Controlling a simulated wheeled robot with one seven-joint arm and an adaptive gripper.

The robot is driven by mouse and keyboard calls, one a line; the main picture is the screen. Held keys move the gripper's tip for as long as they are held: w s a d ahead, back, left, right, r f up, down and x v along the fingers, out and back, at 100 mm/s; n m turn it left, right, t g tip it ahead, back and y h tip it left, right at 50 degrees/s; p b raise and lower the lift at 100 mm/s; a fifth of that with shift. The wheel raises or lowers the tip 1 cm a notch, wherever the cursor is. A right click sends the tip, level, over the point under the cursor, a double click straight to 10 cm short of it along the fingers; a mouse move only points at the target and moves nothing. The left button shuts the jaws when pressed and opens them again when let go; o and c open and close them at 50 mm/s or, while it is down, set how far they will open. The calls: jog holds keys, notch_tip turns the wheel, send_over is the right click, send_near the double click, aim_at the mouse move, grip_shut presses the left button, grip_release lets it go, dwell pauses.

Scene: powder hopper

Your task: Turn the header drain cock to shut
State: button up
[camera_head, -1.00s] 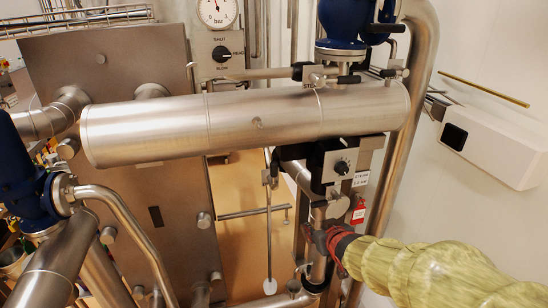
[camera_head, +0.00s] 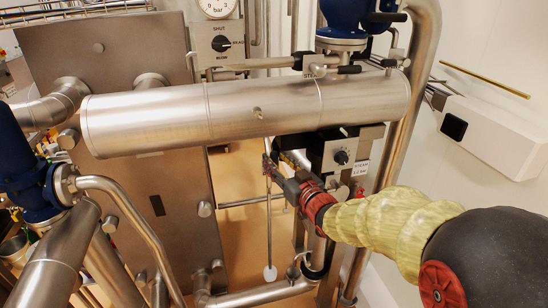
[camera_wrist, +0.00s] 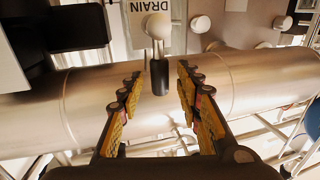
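The header (camera_head: 250,113) is a long steel cylinder across the head view, and its curved wall also spans the wrist view (camera_wrist: 250,82). In the wrist view the drain cock (camera_wrist: 158,27) has a pale round end and a lever with a black grip (camera_wrist: 159,75). The lever points down the picture, beside a plate reading DRAIN. My gripper (camera_wrist: 160,85) is open, with one yellow-padded finger on each side of the lever's grip and gaps visible. In the head view my gripper (camera_head: 273,164) is just below the header, and I cannot make out the cock there.
A panel with a SHUT selector (camera_head: 221,43) and a gauge (camera_head: 217,8) stand above the header. Blue valves (camera_head: 343,20) and pipes crowd around. A thin vertical pipe (camera_head: 269,225) runs below.

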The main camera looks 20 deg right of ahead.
jog(key=shift+x, duration=1)
jog(key=shift+c, duration=1)
grip_shut()
